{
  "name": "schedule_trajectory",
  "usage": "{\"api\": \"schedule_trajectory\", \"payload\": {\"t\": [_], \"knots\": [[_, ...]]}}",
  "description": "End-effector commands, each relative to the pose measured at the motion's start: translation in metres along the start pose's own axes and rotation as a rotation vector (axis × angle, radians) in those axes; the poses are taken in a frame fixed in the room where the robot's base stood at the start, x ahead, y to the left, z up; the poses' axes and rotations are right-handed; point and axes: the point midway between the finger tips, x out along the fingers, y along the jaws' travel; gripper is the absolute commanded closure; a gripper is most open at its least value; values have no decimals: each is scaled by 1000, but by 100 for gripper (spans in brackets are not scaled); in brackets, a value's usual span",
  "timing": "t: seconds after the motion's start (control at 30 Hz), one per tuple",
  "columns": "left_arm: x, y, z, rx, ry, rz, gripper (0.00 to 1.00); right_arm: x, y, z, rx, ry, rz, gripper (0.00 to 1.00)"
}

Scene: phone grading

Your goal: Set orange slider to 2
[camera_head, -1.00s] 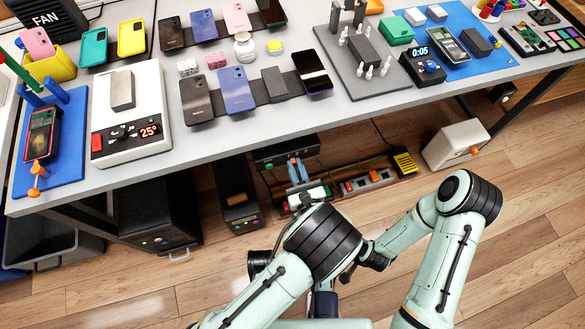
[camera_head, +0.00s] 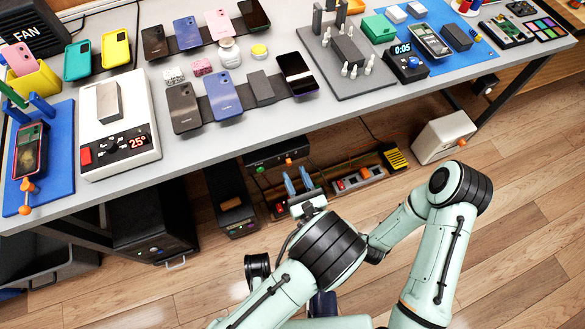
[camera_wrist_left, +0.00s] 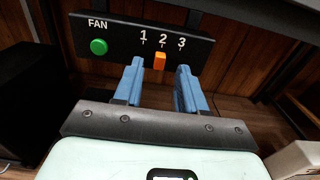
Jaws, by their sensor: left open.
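The orange slider (camera_wrist_left: 160,61) sits on the front of the black FAN box (camera_wrist_left: 115,34), just under the number 2 and perhaps slightly left of its mark. It also shows small in the head view (camera_head: 288,161), on the box (camera_head: 262,156) under the table. My left gripper (camera_wrist_left: 160,75) is open. Its blue fingers stand either side of the slider in the wrist view, with a gap on each side. In the head view my left gripper (camera_head: 298,182) is just in front of the box. My right gripper is not visible; only its arm shows.
A green button (camera_wrist_left: 98,47) is on the left of the box. The table (camera_head: 225,150) is above, holding phones and tools. A black cabinet (camera_head: 150,225) stands left, a power strip (camera_head: 358,180) right, and a white box (camera_head: 443,137) further right on the floor.

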Motion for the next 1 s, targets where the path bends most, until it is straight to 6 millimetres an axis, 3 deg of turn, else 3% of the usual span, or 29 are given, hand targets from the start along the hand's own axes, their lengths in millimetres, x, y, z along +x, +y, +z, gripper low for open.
{"api": "schedule_trajectory", "payload": {"t": [0.2,0.43,0.63,1.0], "knots": [[-52,-1,1,3,0,-6,60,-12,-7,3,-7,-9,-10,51],[-91,-1,1,0,-1,-3,60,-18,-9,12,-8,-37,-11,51],[-104,0,0,1,0,-1,60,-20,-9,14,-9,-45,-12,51],[-104,0,0,0,0,-1,60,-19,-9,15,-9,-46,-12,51]]}}
